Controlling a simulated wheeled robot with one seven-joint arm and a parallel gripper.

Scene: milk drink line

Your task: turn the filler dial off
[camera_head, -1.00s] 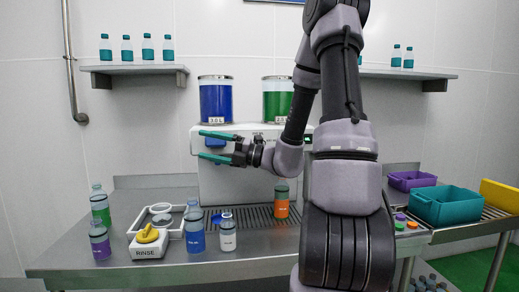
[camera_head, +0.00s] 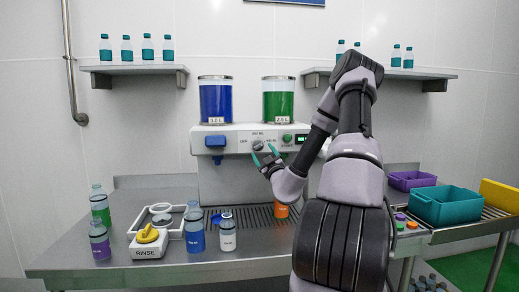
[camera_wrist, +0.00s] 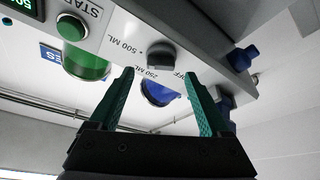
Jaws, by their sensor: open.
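The filler dial (camera_wrist: 160,54) is a dark grey round knob on the light filler panel in the wrist view, with OFF, 250 ML and 500 ML labels around it. Its setting is too small to read. The dial (camera_head: 257,144) also shows in the head view, high on the filler machine (camera_head: 225,180). My gripper (camera_head: 263,154) is open, with its teal fingers pointing up at the panel just below the dial. In the wrist view, my gripper's (camera_wrist: 159,74) fingertips lie to either side of the dial's line, apart from it, with nothing between them.
A green START button (camera_wrist: 71,27) and a lit display (camera_wrist: 22,5) are beside the dial. A blue part (camera_wrist: 243,57) juts from the machine on the other side.

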